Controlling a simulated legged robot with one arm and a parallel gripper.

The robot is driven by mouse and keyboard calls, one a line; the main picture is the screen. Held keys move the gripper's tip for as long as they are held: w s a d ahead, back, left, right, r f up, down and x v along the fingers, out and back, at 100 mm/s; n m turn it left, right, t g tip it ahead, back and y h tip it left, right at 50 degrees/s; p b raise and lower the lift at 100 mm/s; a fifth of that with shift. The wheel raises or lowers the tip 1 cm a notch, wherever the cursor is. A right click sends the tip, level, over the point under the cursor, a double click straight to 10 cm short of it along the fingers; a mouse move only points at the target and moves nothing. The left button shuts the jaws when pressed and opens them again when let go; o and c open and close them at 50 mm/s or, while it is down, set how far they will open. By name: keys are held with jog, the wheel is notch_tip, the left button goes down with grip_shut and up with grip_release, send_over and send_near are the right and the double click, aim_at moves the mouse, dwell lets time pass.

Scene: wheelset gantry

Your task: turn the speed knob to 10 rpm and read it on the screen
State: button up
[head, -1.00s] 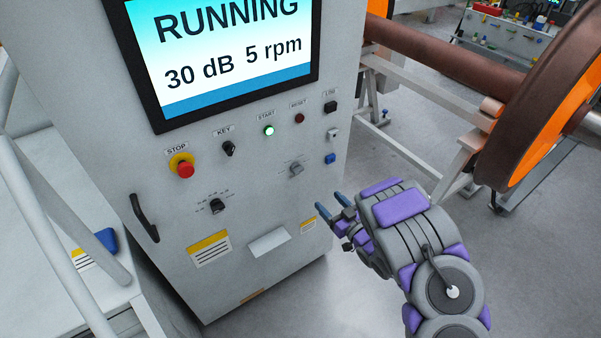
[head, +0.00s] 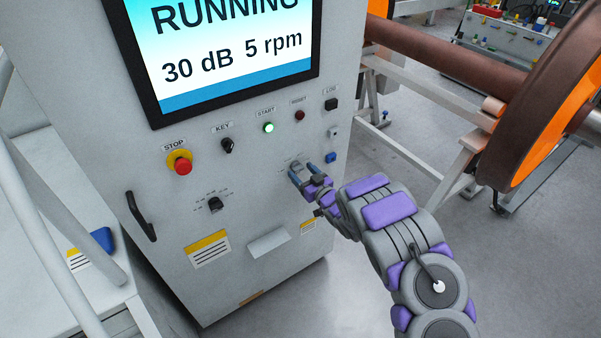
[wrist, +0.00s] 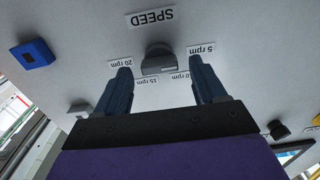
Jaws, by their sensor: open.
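The grey speed knob (wrist: 158,60) shows in the wrist view under an upside-down SPEED label (wrist: 152,17). Marks for 5, 10, 15 and 20 rpm surround it. My gripper (head: 303,171) is open in front of the panel. In the wrist view its two dark blue fingers stand on either side of the knob, tips just short of it, with gaps on both sides. In the head view my fingers hide most of the knob. The screen (head: 225,55) reads RUNNING, 30 dB and 5 rpm.
The panel also holds a red STOP button (head: 182,166), a KEY switch (head: 227,146), a lit green START button (head: 268,128), another black knob (head: 215,204) and a blue socket (head: 330,157). A handle (head: 141,216) sticks out at lower left. The wheelset (head: 540,100) stands to the right.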

jog(key=shift+x, duration=0.8)
jog(key=shift+c, duration=0.5)
jog(key=c, duration=1)
jog(key=shift+o, duration=0.2)
